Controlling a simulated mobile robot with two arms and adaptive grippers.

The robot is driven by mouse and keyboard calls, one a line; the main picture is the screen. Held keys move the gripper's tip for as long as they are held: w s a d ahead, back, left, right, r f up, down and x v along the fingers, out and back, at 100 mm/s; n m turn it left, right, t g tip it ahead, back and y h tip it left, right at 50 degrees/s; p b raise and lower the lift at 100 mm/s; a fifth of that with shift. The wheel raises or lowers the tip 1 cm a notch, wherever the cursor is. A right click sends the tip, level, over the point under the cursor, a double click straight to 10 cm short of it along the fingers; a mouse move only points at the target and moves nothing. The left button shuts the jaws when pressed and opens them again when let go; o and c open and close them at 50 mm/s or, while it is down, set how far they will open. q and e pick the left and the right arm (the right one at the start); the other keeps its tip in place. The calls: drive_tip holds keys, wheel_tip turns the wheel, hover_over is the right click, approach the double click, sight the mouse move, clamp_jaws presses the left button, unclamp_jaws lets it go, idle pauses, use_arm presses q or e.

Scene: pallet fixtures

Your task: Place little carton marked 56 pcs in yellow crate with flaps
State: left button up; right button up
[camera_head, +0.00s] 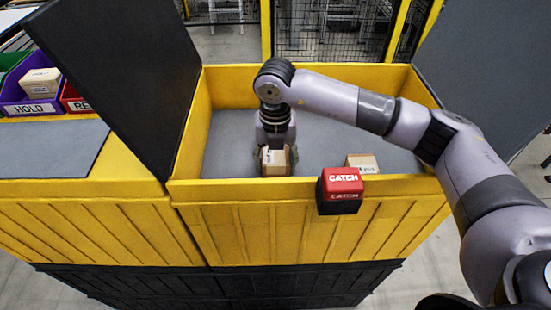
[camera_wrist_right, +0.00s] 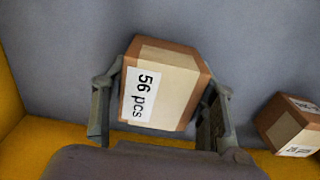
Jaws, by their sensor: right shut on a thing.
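The little carton marked 56 pcs (camera_wrist_right: 165,85) is brown with a white label. It sits between the fingers of my right gripper (camera_wrist_right: 160,110), which is shut on it. In the head view, my right gripper (camera_head: 275,150) reaches down into the yellow crate with flaps (camera_head: 330,72), and the carton (camera_head: 275,162) shows below it, inside the crate near its front wall. The dark flaps (camera_head: 130,85) stand raised on the left and right. I cannot tell whether the carton touches the crate's grey floor. My left gripper is not in view.
Another carton (camera_head: 363,162) lies in the crate by the front wall; it also shows in the wrist view (camera_wrist_right: 290,125). A red and black CATCH box (camera_head: 340,190) hangs on the front wall. Coloured bins, one marked HOLD (camera_head: 35,108), stand at left. The crate's middle floor is clear.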

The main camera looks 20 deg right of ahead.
sight(275, 155)
drive_tip(key=shift+f, duration=0.25)
drive_tip(key=o, duration=1.3)
drive_tip(key=shift+c, duration=0.2)
drive_tip(key=shift+r, duration=0.1)
drive_tip(key=shift+r, duration=0.3)
drive_tip(key=shift+w+r, duration=0.1)
drive_tip(key=shift+r, duration=0.2)
wheel_tip(275, 155, up, 11)
drive_tip(key=shift+r+b, duration=0.1)
drive_tip(key=shift+b, duration=0.9)
